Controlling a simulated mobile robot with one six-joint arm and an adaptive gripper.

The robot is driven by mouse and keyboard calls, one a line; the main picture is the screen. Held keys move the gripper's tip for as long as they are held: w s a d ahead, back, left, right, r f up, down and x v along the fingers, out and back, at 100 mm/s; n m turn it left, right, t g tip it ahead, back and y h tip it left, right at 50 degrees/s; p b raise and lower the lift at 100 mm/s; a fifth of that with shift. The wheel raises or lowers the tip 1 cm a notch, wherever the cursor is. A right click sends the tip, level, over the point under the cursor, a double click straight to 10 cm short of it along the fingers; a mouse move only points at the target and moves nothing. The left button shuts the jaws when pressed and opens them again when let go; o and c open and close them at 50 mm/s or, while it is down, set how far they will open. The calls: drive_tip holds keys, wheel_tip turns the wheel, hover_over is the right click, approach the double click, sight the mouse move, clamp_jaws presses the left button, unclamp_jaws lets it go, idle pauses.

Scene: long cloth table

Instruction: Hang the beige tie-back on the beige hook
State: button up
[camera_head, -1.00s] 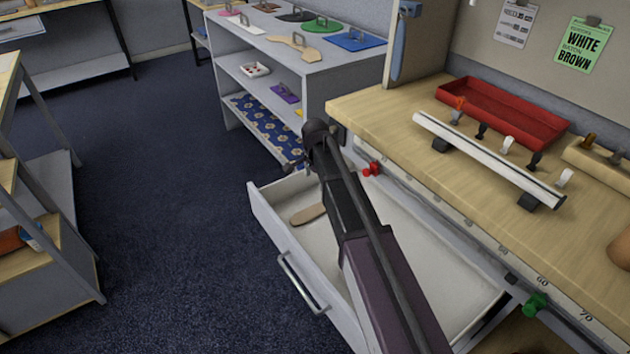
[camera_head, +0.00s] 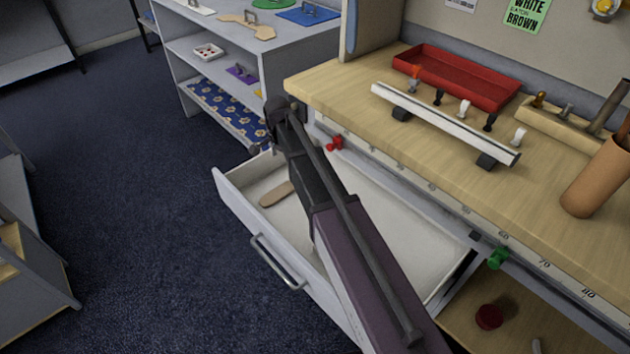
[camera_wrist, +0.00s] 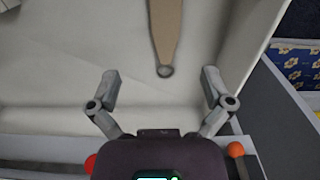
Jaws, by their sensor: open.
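A beige-tan strip with a ring at its end, which looks like the tie-back (camera_head: 276,194), lies flat in the open white drawer (camera_head: 232,187). In the wrist view the strip (camera_wrist: 166,28) hangs down from the top edge with its ring towards me. My gripper (camera_wrist: 161,82) is open and empty, its fingers spread on either side of the ring's line, apart from it. A white rail (camera_head: 440,122) on the bench bears several small hooks in orange, black and off-white; I cannot tell which hook is the beige one.
The drawer walls stand around the strip. A red tray (camera_head: 455,82) lies behind the rail on the wooden bench (camera_head: 350,85). Red (camera_head: 334,143) and green (camera_head: 498,258) knobs sit along the bench edge. A grey shelf (camera_head: 285,60) stands behind the drawer.

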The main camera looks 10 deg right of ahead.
drive_tip(key=s+d+n, duration=0.5)
drive_tip(key=s+d, duration=0.3)
drive_tip(key=s, duration=0.2)
drive_tip(key=s+d+n, duration=0.5)
drive_tip(key=s+d, duration=0.2)
drive_tip(key=s, duration=0.4)
drive_tip(key=shift+s+d+n, duration=0.25)
drive_tip(key=shift+d+n, duration=0.15)
wheel_tip(320, 180, up, 19)
drive_tip(key=p, duration=1.9)
